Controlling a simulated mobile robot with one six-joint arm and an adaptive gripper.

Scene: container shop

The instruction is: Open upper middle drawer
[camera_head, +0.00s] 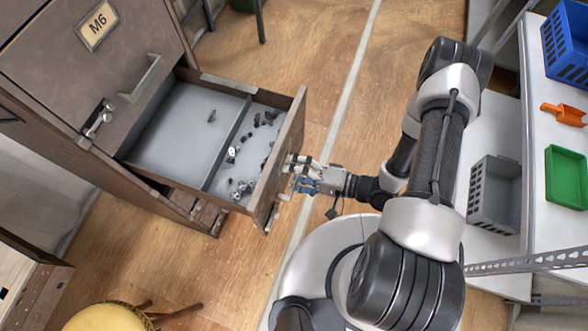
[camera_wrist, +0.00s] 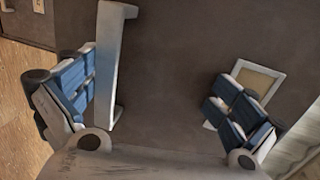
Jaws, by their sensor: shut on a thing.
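A dark brown cabinet (camera_head: 75,50) stands at the left. One of its drawers (camera_head: 170,125) is pulled well out, below a shut front labelled M6; its grey inside shows a divider and loose bolts and nuts. My gripper (camera_head: 300,176) is at the outer face of this drawer's front. In the wrist view, the drawer's pale bar handle (camera_wrist: 108,70) lies between my blue-padded fingers (camera_wrist: 160,108), close beside the left finger. A framed label (camera_wrist: 258,78) shows behind the right finger.
The M6 front above has its own handle (camera_head: 145,78) and a silver latch (camera_head: 97,118). A yellow stool (camera_head: 105,318) stands at the bottom left. At the right, shelves hold a grey crate (camera_head: 495,190), a green bin (camera_head: 567,178) and a blue crate (camera_head: 567,45).

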